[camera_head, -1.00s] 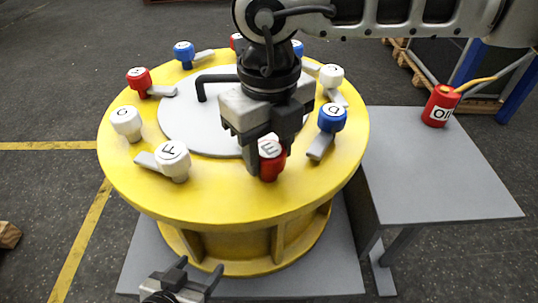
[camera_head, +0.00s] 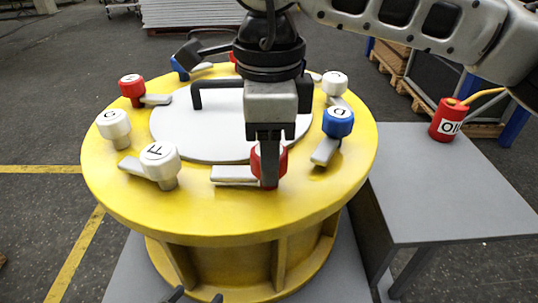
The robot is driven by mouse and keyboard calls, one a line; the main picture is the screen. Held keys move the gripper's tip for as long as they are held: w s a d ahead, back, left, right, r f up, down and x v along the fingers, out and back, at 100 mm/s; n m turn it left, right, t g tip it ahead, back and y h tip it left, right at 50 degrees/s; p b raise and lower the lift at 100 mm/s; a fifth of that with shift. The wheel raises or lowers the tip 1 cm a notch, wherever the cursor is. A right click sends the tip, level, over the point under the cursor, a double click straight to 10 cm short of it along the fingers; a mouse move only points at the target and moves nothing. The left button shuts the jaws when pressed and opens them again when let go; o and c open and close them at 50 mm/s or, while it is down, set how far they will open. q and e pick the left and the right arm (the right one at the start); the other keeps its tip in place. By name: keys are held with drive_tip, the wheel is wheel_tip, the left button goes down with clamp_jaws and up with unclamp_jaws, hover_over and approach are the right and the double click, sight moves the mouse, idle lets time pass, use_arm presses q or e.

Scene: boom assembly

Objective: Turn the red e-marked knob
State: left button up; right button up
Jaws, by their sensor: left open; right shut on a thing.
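The red E-marked knob (camera_head: 281,161) stands near the front edge of the round yellow drum (camera_head: 230,215). My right gripper (camera_head: 268,172) comes down from above and is shut on this knob. The fingers hide most of the knob and its letter now. A grey lever (camera_head: 234,174) sticks out to the left from the knob's base. My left gripper (camera_head: 195,297) is at the bottom edge. Only its two fingertips show, spread apart and empty, in front of the drum and below its top.
White F (camera_head: 159,158) and C (camera_head: 114,124) knobs stand to the left, with a red knob (camera_head: 132,88) behind. A blue knob (camera_head: 338,122) and a white knob (camera_head: 334,82) stand to the right. A grey table (camera_head: 445,195) holds a red oil can (camera_head: 446,120).

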use_arm(q)
drive_tip(key=shift+s+f+b, duration=0.1)
drive_tip(key=shift+f+b, duration=0.2)
drive_tip(key=shift+b, duration=0.1)
use_arm(e)
drive_tip(key=n, duration=0.3)
drive_tip(key=shift+r+n, duration=0.1)
drive_tip(key=shift+n, duration=0.5)
use_arm(q)
drive_tip(key=shift+d+r, duration=0.1)
use_arm(e)
drive_tip(key=o, duration=1)
drive_tip(key=shift+c, duration=0.2)
use_arm(q)
drive_tip(key=shift+r+p, duration=0.65)
drive_tip(key=shift+p, duration=0.45)
drive_tip(key=shift+f, duration=0.25)
use_arm(e)
wheel_tip(320, 180, up, 16)
